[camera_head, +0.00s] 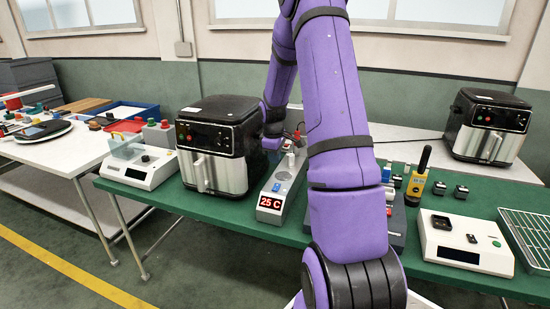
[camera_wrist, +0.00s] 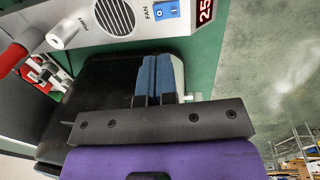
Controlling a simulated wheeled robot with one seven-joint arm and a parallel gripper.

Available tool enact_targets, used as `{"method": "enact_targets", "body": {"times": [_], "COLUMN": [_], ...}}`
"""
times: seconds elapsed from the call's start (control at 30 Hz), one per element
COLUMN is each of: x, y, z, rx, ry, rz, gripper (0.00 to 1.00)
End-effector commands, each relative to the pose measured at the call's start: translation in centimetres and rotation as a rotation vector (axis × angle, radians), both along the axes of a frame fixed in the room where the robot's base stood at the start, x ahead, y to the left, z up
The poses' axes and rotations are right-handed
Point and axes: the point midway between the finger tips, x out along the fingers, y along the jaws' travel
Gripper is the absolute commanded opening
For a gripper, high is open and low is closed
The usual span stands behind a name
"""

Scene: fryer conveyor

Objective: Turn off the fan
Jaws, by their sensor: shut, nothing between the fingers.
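The fan unit (camera_head: 271,206) is a narrow grey box on the green table with a red "25 C" display; it also shows along the top of the wrist view (camera_wrist: 85,38). Its blue rocker switch (camera_wrist: 166,10), labelled FAN, sits between the round fan grille (camera_wrist: 115,16) and the display (camera_wrist: 205,10). I cannot tell which side of the rocker is pressed. My gripper (camera_wrist: 160,62) is shut and empty, its blue fingertips apart from the switch, just below it in the wrist view. In the head view my gripper is largely hidden beside the fryer.
A black and silver air fryer (camera_head: 217,150) stands directly left of the fan unit. A red-handled probe (camera_wrist: 14,58) and white post (camera_wrist: 62,32) are at the unit's other end. A second fryer (camera_head: 487,125) stands far right.

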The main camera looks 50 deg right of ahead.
Motion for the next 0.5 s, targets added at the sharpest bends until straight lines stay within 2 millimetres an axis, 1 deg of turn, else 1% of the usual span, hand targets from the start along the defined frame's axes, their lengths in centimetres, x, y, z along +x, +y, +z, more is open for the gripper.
{"method": "enact_targets", "body": {"times": [0.03,0.3,0.5], "x": [0.0,0.2,0.4], "y": [-0.1,-0.6,-0.9], "z": [-1.1,-6.1,-9.0], "rx": [0.002,0.002,0.001], "ry": [0.003,0.003,0.002], "rz": [0.000,-0.001,0.000], "gripper": [0.00,0.00,0.00]}}
